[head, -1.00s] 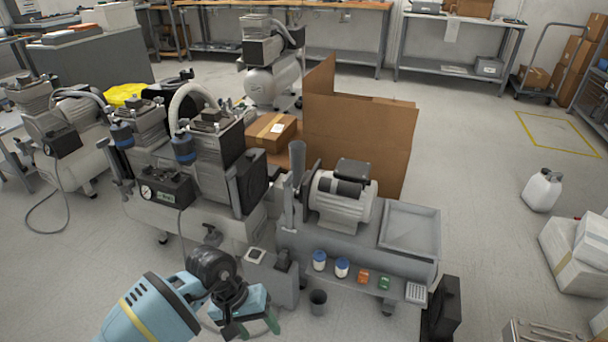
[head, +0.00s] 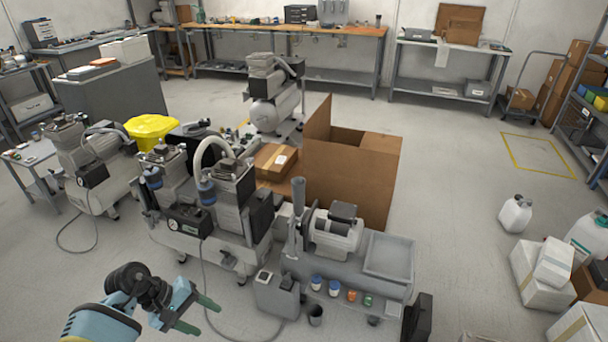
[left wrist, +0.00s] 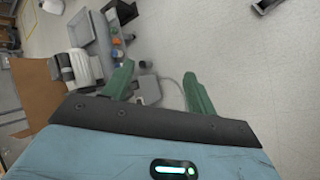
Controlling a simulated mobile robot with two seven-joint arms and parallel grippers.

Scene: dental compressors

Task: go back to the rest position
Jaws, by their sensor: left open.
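My left gripper (head: 195,314) is at the lower left of the head view, in front of the compressors and over bare floor. Its two green fingers are apart and nothing is between them. In the left wrist view the green fingers (left wrist: 160,88) are also spread and empty, with floor and a grey box beyond them. My right gripper is in neither current view.
A twin compressor (head: 180,243) stands just behind my left gripper. A grey bench unit (head: 388,255) with a motor and small jars is to its right. A large open cardboard box (head: 350,185) stands behind.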

